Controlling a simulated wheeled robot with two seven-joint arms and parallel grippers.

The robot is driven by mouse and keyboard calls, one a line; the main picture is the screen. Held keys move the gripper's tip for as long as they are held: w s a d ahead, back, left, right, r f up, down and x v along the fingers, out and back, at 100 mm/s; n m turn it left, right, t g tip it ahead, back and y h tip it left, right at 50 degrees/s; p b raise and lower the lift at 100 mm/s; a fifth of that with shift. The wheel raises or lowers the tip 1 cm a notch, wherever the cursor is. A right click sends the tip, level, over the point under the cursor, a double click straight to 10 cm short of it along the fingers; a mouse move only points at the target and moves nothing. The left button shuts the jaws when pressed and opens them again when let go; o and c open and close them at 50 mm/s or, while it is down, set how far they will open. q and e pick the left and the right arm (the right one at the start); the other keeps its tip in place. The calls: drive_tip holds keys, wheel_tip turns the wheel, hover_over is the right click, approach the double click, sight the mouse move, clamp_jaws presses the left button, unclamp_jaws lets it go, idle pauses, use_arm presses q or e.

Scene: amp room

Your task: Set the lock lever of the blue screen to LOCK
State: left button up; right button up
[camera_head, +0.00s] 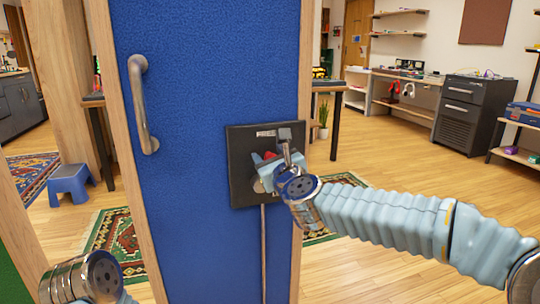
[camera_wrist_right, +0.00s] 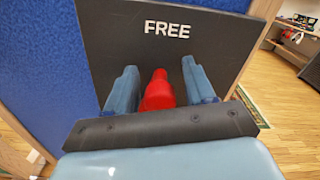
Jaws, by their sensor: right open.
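The blue screen (camera_head: 205,60) stands upright in a wooden frame. A dark lock plate (camera_head: 238,145) is on its right side, and it fills much of the right wrist view (camera_wrist_right: 110,40). The plate's upper edge reads FREE (camera_wrist_right: 167,29). The red lock lever (camera_wrist_right: 159,90) stands below that word, its tip towards it. My right gripper (camera_wrist_right: 160,85) is open at the plate, one finger on each side of the lever, with gaps visible. In the head view the gripper partly hides the lever (camera_head: 268,156) and the lower plate. Only my left wrist shows at lower left.
A metal handle (camera_head: 142,105) sticks out from the screen's left side. A thin rod (camera_head: 263,250) runs down below the plate. A blue stool (camera_head: 72,184) stands on the left, and a table (camera_head: 335,87) stands behind the screen. Open wooden floor lies to the right.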

clamp_jaws()
drive_tip(key=shift+f, duration=0.1)
